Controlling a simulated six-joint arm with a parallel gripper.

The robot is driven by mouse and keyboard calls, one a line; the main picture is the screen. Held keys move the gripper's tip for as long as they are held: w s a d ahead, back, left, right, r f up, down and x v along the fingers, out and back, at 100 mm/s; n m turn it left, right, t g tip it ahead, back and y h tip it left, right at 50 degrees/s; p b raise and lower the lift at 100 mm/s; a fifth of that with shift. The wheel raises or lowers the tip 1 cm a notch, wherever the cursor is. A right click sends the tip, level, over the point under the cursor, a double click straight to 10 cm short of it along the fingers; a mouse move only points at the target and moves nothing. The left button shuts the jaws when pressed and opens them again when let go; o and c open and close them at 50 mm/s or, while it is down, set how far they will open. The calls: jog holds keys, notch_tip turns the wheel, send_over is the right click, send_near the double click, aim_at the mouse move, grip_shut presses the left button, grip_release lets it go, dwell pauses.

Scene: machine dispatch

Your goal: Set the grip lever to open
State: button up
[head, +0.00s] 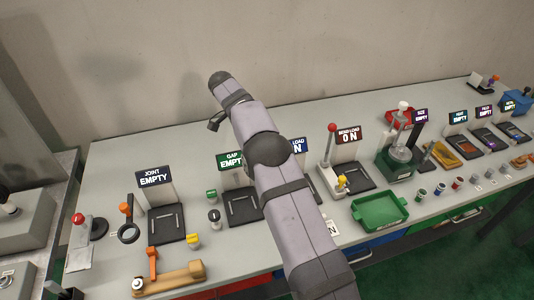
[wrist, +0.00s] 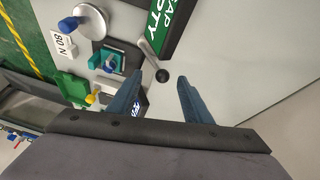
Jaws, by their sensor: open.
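No label reading grip shows, so I cannot be sure which lever is the grip lever. In the wrist view a short grey lever with a black ball end (wrist: 162,76) stands beside the green GAP sign (wrist: 176,22). My gripper (wrist: 160,84) is open, with its two blue-grey fingers apart. The black ball appears between the fingertips in the picture; I cannot tell how far below them it is, and no contact shows. In the head view my arm crosses the bench and hides this lever and the fingers.
The GAP EMPTY sign (head: 231,161) stands behind a dark pad (head: 244,207). A red-knobbed lever (head: 332,128) stands to the right, near a green tray (head: 380,209). An orange handle (head: 152,262) is at front left. The back strip of the bench is mostly clear.

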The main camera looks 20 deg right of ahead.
jog(key=shift+p+x, duration=0.7)
jog(key=shift+x, duration=1.6)
jog(key=shift+c, duration=0.7)
